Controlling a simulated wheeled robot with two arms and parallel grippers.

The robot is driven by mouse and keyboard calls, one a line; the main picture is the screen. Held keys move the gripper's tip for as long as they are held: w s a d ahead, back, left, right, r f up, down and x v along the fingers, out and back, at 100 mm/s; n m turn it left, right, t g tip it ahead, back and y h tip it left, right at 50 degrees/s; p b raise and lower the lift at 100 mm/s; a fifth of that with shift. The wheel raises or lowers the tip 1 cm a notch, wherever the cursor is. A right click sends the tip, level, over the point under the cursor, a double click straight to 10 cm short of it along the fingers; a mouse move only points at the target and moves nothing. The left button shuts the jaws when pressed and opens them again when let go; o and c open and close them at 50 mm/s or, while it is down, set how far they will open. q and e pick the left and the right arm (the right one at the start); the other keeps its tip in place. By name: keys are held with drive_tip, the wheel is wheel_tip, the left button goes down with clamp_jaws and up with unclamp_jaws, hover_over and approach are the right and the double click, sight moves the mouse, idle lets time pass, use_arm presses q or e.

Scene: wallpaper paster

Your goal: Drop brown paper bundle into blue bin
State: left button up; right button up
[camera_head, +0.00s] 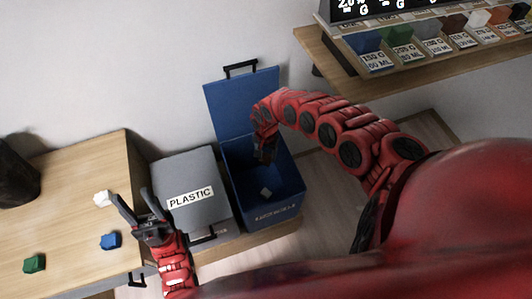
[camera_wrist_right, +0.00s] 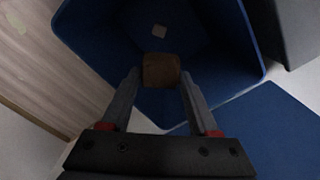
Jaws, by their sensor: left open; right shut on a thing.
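My right gripper (camera_head: 264,152) reaches down into the bin's mouth. In the right wrist view my right gripper (camera_wrist_right: 160,78) is shut on the brown paper bundle (camera_wrist_right: 161,70), a small brown block between its fingertips. In the head view the bundle is hard to make out. My left gripper (camera_head: 132,204) is open and empty over the table's right edge.
A grey bin marked PLASTIC (camera_head: 185,168) stands closed left of the blue bin. The wooden table (camera_head: 60,210) holds a white block (camera_head: 102,198), a blue block (camera_head: 110,240) and a green block (camera_head: 34,263). A shelf (camera_head: 335,68) with coloured blocks hangs at upper right.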

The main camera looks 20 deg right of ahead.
sight(267, 156)
wheel_tip(267, 156, down, 4)
drive_tip(key=b, duration=0.3)
drive_tip(key=shift+d+f, duration=0.1)
drive_tip(key=shift+d, duration=0.05)
drive_tip(key=shift+f+b, duration=0.55)
drive_tip(key=shift+b, duration=0.15)
drive_tip(key=shift+r, duration=0.1)
drive_tip(key=o, duration=1.4)
wheel_tip(267, 156, up, 7)
drive_tip(key=shift+w+d+r+p, duration=0.1)
drive_tip(key=shift+r+p, duration=0.1)
drive_tip(key=shift+p, duration=0.75)
wheel_tip(267, 156, up, 10)
drive_tip(key=p, duration=0.7)
